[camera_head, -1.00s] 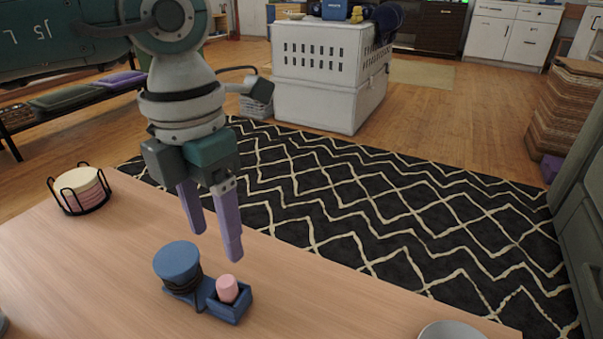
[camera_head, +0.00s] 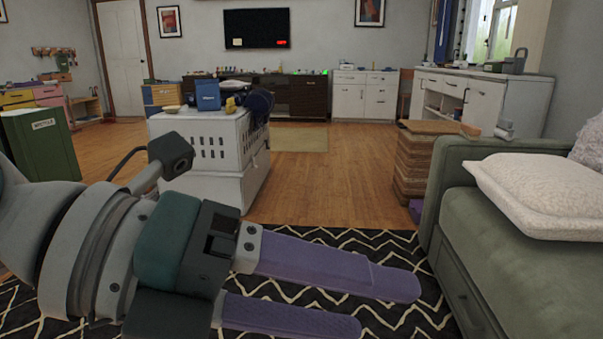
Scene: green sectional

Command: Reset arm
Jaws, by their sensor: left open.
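My left gripper (camera_head: 385,303) is large in the lower left and middle of the head view. Its two purple fingers point to the right, apart from each other, with nothing between them. They are held in front of the black and cream zigzag rug (camera_head: 385,240). My right gripper is not in this view.
A white crate (camera_head: 215,145) with a blue box (camera_head: 207,95) on top stands beyond my left arm. The green sofa (camera_head: 510,255) with a pale cushion (camera_head: 545,190) is at the right. A woven brown stack (camera_head: 425,160) stands beside it. Wooden floor (camera_head: 320,185) lies open between crate and stack.

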